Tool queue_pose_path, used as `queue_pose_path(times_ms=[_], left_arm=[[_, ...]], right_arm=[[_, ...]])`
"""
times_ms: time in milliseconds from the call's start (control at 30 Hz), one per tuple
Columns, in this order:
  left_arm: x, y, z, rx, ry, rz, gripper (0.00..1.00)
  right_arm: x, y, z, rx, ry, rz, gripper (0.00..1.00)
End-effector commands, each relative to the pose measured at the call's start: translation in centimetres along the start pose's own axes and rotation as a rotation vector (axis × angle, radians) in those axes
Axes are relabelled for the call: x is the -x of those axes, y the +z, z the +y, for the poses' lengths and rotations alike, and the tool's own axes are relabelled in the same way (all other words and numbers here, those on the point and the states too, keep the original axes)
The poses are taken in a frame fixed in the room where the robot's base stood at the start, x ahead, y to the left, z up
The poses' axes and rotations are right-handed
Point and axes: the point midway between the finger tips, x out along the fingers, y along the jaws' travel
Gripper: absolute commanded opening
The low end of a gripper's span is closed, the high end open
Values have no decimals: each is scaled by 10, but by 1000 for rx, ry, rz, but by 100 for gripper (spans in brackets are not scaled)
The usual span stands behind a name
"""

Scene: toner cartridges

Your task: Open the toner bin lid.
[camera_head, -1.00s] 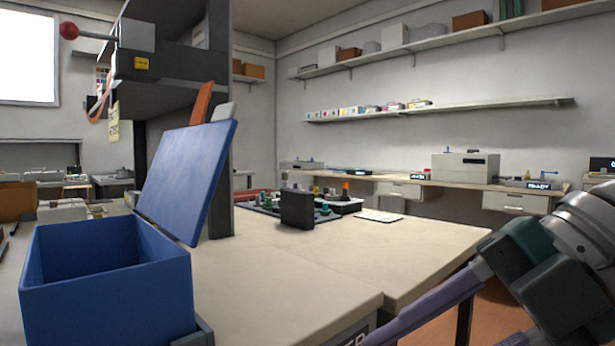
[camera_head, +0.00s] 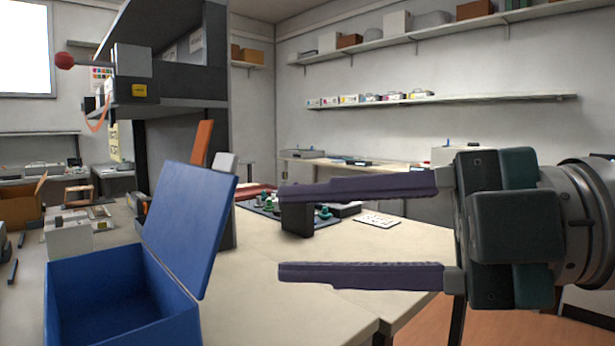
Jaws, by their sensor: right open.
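The blue toner bin (camera_head: 178,318) stands at the lower left on the near edge of the bench. Its blue lid (camera_head: 188,222) stands raised and tilted up at the bin's right side, so the inside of the bin shows. My right gripper (camera_head: 280,232) comes in from the right with its two long purple fingers spread apart, pointing left. It is open and empty, and its fingertips are to the right of the lid, apart from it in the picture. My left gripper is not in view.
A dark upright block (camera_head: 297,218) and a tray of small parts stand behind the upper finger. A dark shelf post stands behind the lid. A white card (camera_head: 377,220) lies on the bench (camera_head: 250,290). The bench between bin and gripper is clear.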

Motion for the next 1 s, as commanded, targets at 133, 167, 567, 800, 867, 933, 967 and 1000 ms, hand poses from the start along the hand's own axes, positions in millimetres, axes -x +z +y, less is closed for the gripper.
queue_pose_path(times_ms=[133, 167, 567, 800, 867, 933, 967, 1000], left_arm=[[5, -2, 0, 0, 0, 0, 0], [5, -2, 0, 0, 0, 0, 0], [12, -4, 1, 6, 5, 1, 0], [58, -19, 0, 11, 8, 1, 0], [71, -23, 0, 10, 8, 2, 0], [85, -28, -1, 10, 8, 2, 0], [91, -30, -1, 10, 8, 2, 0], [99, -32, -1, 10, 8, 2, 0]], right_arm=[[0, -3, 8, -5, 24, 0, 47], [0, -3, 8, -5, 25, 0, 47], [0, -9, 26, -28, 102, 0, 47], [44, 2, 132, -311, 677, -214, 47], [70, 21, 140, -437, 806, -353, 47], [102, 44, 131, -600, 904, -545, 47], [115, 52, 122, -676, 928, -633, 47], [131, 60, 104, -779, 940, -754, 47]])
